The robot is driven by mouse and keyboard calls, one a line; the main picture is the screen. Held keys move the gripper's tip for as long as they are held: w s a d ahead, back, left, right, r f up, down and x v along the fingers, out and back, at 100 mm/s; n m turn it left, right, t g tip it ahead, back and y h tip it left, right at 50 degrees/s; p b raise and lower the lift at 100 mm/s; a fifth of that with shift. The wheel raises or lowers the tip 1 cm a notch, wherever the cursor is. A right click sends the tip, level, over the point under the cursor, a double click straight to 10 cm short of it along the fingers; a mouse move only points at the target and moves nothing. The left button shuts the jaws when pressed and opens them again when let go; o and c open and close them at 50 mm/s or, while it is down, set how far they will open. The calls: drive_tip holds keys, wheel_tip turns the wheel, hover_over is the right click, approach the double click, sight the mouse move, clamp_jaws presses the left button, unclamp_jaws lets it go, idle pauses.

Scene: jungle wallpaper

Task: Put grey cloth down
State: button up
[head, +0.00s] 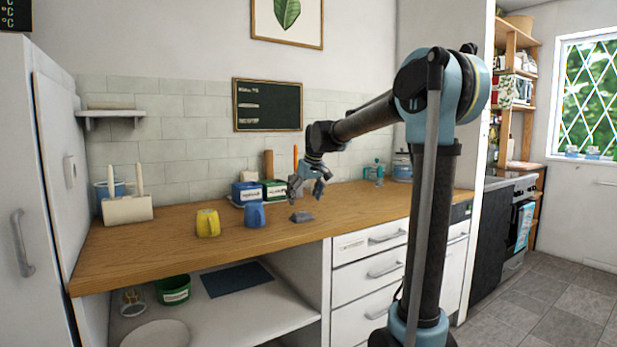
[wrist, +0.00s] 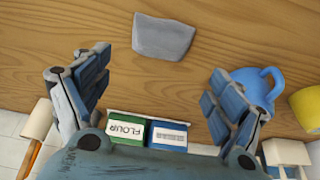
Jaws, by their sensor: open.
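The grey cloth (head: 301,217) lies on the wooden counter near its front edge, as a small folded piece. In the wrist view the cloth (wrist: 162,37) lies flat on the wood, beyond the fingertips and apart from them. My gripper (head: 309,187) is above the counter, just over and behind the cloth in the head view. In the wrist view my gripper (wrist: 153,78) has its two fingers spread wide with nothing between them.
A blue mug (head: 254,214) and a yellow mug (head: 208,223) stand left of the cloth. Boxes, one green and labelled flour (wrist: 125,129), stand at the back by the wall. Bare wooden counter (head: 350,197) lies right of the cloth.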

drive_tip(key=v, duration=1)
drive_tip(key=shift+s+r, duration=0.15)
drive_tip(key=shift+r, duration=0.2)
drive_tip(key=s+d+f+m+h, duration=0.1)
drive_tip(key=s+d+f+m, duration=0.1)
drive_tip(key=s+d+f, duration=0.6)
drive_tip(key=s+d+f+m, duration=0.1)
drive_tip(key=s+d+f, duration=0.5)
drive_tip(key=s, duration=0.5)
drive_tip(key=s+d+f+m, duration=0.1)
drive_tip(key=s+d+f, duration=0.2)
drive_tip(key=s+f, duration=0.5)
drive_tip(key=s+d+f+m+g+h, duration=0.1)
drive_tip(key=s+d+f, duration=0.3)
drive_tip(key=s+f, duration=0.5)
wheel_tip(320, 180, down, 2)
drive_tip(key=shift+f+m, duration=0.25)
drive_tip(key=shift+m, duration=0.55)
drive_tip(key=shift+w+f, duration=0.2)
drive_tip(key=shift+w, duration=0.3)
